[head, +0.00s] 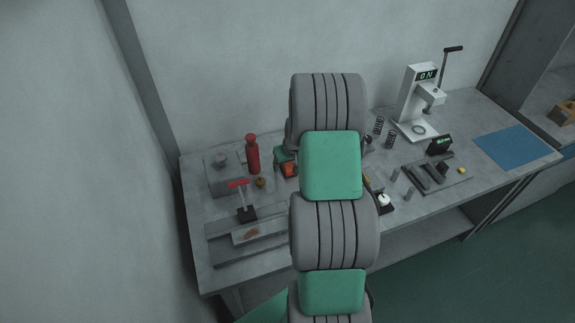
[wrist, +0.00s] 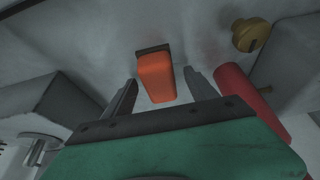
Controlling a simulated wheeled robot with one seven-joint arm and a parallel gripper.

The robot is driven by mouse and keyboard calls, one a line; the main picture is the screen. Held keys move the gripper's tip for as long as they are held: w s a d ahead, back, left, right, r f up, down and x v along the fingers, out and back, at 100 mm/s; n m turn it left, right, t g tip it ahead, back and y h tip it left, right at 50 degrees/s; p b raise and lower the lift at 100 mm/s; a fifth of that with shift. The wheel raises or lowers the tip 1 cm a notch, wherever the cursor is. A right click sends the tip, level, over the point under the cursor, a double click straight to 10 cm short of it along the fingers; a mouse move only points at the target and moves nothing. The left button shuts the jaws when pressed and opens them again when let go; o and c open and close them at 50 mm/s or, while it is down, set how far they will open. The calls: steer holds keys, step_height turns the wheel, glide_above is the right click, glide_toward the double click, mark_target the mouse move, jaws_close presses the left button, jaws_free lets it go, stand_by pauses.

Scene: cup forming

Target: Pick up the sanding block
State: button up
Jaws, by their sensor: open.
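The sanding block looks to be the small orange block with a dark strip along one edge (wrist: 155,80); it lies on the grey bench. In the head view the orange block (head: 290,170) shows just left of my arm, partly covered. My gripper (wrist: 160,76) is open, with one dark finger on each side of the block in the wrist view. The block appears between and beyond the fingertips, and I see no contact. I cannot tell how far the fingertips are above it. In the head view my arm hides most of the gripper.
A red bottle (head: 252,155) stands left of the block, with a small brass-coloured knob (head: 261,183) near it. A grey block-shaped fixture (wrist: 45,105) is at the wrist view's left. A white press (head: 418,105) and a blue mat (head: 515,147) are at the bench's right.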

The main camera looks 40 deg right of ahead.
steer(key=shift+c, duration=0.4)
jaws_close()
